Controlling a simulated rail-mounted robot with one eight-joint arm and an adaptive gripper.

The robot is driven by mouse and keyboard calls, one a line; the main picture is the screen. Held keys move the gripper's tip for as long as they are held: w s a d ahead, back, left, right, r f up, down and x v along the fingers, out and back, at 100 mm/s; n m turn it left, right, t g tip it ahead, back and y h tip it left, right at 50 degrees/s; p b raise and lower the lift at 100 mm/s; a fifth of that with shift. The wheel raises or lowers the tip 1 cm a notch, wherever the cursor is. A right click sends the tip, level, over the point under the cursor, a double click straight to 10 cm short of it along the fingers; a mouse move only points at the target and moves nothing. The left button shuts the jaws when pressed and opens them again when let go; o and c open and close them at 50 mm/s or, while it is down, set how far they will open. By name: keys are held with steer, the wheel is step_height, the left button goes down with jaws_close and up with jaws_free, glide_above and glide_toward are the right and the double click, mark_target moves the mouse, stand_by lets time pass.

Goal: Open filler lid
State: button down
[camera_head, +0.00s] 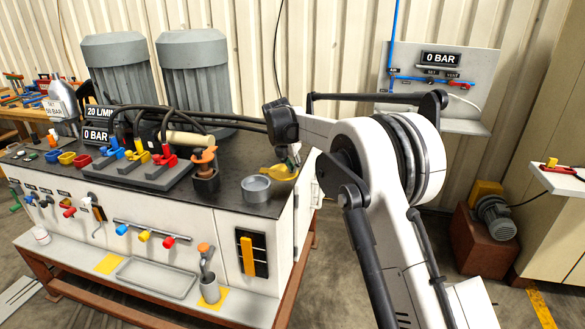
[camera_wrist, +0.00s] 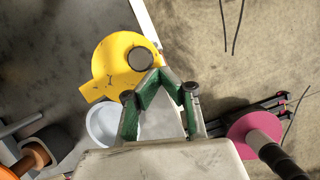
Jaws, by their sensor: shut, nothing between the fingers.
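A yellow rounded piece with a flat tab, which looks like the filler lid (camera_head: 280,172), sits at the right end of the dark bench top. In the wrist view the yellow piece (camera_wrist: 112,62) has a round dark grey knob or cap (camera_wrist: 142,55) on its right side. My gripper (camera_wrist: 160,72) has green fingers whose tips meet, shut and empty, just below the grey cap in the picture. I cannot tell whether they touch it. In the head view my gripper (camera_head: 293,155) is above the yellow piece and partly hidden by my arm.
A grey round cup (camera_head: 256,188) stands left of the yellow piece; it also shows, partly hidden, in the wrist view (camera_wrist: 103,124). An orange-topped post (camera_head: 205,160) and red clamps (camera_head: 165,158) stand farther left. A pink disc (camera_wrist: 248,124) is right of my fingers.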

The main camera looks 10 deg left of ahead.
steer(key=shift+s, duration=0.15)
steer(key=s+d+r+b, duration=0.2)
steer(key=s+r, duration=0.5)
steer(key=r, duration=0.2)
steer(key=s+d+r+m+t+y, duration=0.1)
steer(key=s+d+r+m, duration=0.4)
steer(key=s+d+m, duration=0.45)
steer(key=s+d+r+m, duration=0.4)
steer(key=s+d+m, duration=0.2)
steer(key=s+d, duration=0.5)
steer(key=s+d+f+m, duration=0.3)
steer(key=s+m, duration=0.2)
steer(key=s, duration=0.3)
steer(key=s+d+f+m+t, duration=0.1)
steer(key=s+d+f+m, duration=0.2)
steer(key=s, duration=0.5)
steer(key=s+d+f+m+t, duration=0.1)
steer(key=s+d+f+m, duration=0.2)
steer(key=s+m, duration=0.5)
steer(key=shift+s+f+y, duration=0.3)
steer(key=shift+s+f, duration=0.05)
steer(key=shift+f, duration=0.45)
